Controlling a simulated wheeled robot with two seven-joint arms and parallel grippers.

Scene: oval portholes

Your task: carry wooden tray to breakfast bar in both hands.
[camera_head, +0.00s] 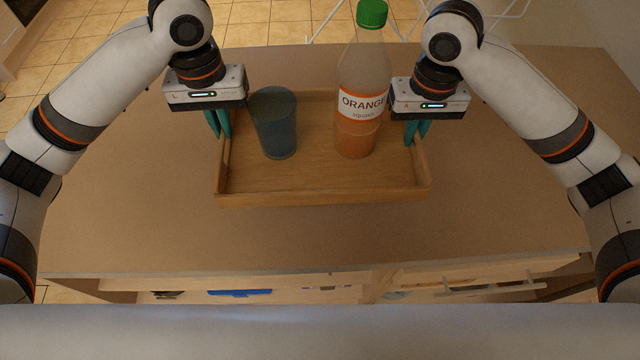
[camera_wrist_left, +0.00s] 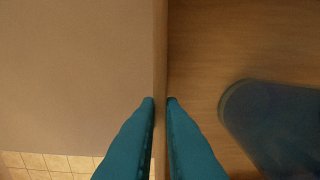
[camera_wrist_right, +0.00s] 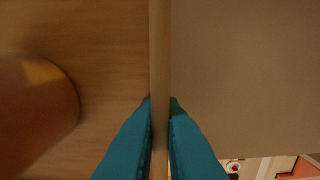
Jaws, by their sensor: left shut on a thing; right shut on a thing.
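The wooden tray (camera_head: 320,195) is level over a brown counter top in the head view; I cannot tell whether it rests on it or hangs just above. A blue cup (camera_head: 274,125) stands upright in its left half. A bottle labelled ORANGE squash (camera_head: 361,100), with a green cap, stands upright in its right half. My left gripper (camera_head: 222,134) is shut on the tray's left wall, which runs between its teal fingers (camera_wrist_left: 160,100). My right gripper (camera_head: 413,138) is shut on the right wall, also between its fingers (camera_wrist_right: 160,100).
The counter top (camera_head: 130,220) is bare around the tray on the left, right and front. Below its front edge are open shelves with things in them, one blue (camera_head: 240,292). Tiled floor (camera_head: 265,25) and thin white metal legs show beyond the far edge.

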